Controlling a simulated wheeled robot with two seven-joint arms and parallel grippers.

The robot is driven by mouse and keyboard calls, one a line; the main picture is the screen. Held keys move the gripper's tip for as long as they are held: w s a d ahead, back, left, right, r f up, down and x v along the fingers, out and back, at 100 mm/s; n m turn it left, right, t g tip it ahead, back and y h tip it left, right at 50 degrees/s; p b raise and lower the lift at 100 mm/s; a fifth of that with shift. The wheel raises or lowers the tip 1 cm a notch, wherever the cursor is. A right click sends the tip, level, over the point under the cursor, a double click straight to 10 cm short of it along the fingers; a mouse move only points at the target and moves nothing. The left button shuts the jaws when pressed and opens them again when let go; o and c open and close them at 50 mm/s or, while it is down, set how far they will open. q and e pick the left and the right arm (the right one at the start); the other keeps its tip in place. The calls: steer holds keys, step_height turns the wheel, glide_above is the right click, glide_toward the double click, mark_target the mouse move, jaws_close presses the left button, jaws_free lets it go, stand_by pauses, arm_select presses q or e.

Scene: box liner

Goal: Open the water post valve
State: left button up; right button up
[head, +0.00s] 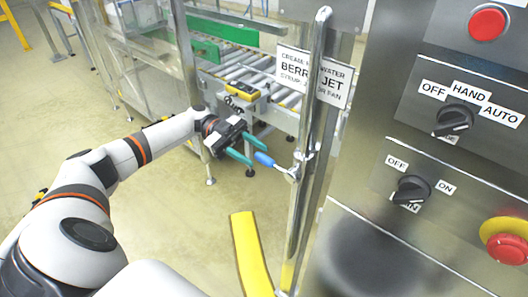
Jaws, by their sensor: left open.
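The water post is a vertical metal pipe (313,130) in the middle of the head view. A small valve on it has a lever with a blue grip (265,159) that points left, toward my gripper. My left gripper (252,156) has teal fingertips and is open. Its fingertips are close to the tip of the blue grip; I cannot tell whether they touch it or lie around it. My right gripper is not in view.
A steel control panel with black knobs (411,190) and a red button (487,24) stands close on the right. A sign (335,84) hangs by the pipe. A roller conveyor (270,75) is behind. A yellow strip (251,255) is below.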

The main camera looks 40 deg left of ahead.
mark_target(264, 156)
arm_select(q)
steer(key=shift+s+d+p, duration=0.15)
steer(key=shift+d+p, duration=0.4)
steer(key=shift+d, duration=1.6)
steer(key=shift+c, duration=0.3)
jaws_close()
